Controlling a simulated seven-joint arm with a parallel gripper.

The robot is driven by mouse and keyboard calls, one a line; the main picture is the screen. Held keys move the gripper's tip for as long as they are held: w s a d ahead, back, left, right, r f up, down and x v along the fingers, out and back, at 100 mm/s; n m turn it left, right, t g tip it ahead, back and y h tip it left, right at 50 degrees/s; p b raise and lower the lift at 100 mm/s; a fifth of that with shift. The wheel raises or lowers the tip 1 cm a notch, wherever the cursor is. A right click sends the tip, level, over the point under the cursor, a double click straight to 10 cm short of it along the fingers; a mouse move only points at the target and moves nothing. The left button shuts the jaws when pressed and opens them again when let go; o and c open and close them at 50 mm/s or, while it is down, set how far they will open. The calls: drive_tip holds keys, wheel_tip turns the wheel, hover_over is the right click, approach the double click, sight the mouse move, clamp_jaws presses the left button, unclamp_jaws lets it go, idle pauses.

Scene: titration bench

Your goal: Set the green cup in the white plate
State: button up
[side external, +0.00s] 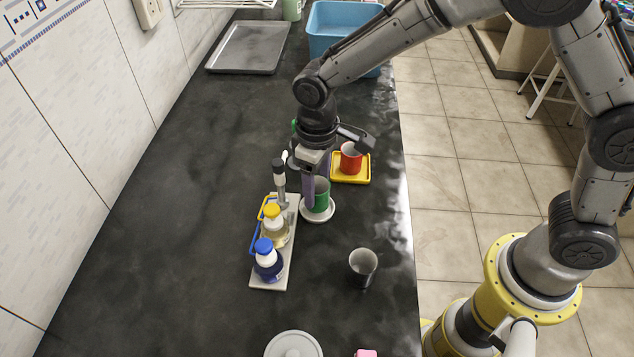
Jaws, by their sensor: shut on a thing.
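The green cup (321,194) is upright at the white plate (319,217), on the dark bench right of the bottle rack. My gripper (311,193) points down at the cup and is shut on it, with a finger at its left side. The cup's base is over the middle of the plate. I cannot tell whether it touches the plate or is just above it. Part of the cup's top is hidden by my gripper.
A red cup (351,157) sits on a yellow plate (340,180) just behind. A rack (287,270) with capped bottles stands close on the left. A dark cup (362,266) stands in front. A grey tray (248,47) and blue bin (330,25) are far back. The left bench is clear.

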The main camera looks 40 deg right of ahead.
drive_tip(key=shift+f, duration=0.75)
idle(1.5)
drive_tip(key=o, duration=1.1)
drive_tip(key=shift+o, duration=0.3)
drive_tip(key=shift+r, duration=0.1)
drive_tip(key=shift+r, duration=2.9)
